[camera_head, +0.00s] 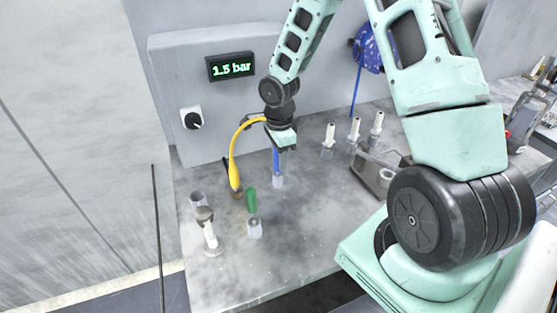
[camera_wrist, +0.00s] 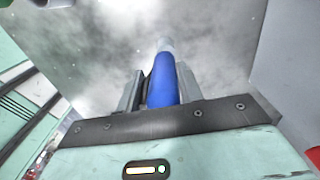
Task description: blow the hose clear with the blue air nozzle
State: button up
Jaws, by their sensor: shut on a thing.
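The blue air nozzle (camera_head: 276,162) hangs upright below my gripper (camera_head: 281,144) in the head view. My gripper is shut on it. In the wrist view the blue nozzle (camera_wrist: 161,88) stands between the two fingers of my gripper (camera_wrist: 160,92), with a pale grey piece at its far end. In the head view its lower end meets a pale grey cup (camera_head: 278,181) above or on the bench; I cannot tell if it is seated there. A yellow curved hose-like piece (camera_head: 234,163) arches from beside my wrist down to the bench on the left.
A green piece (camera_head: 251,199) stands in a clear block, near a white-stemmed piece (camera_head: 210,236) and a grey cup (camera_head: 198,200). White-tipped pieces (camera_head: 354,129) stand behind right, near a grey tray (camera_head: 374,178).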

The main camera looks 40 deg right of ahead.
jog(key=shift+s+r+p, duration=0.2)
jog(key=shift+r+p, duration=1.2)
jog(key=shift+r, duration=0.9)
jog(key=shift+c, duration=0.6)
jog(key=shift+w+r+p, duration=0.1)
jog(key=shift+r+p, duration=0.7)
jog(key=shift+r, duration=0.2)
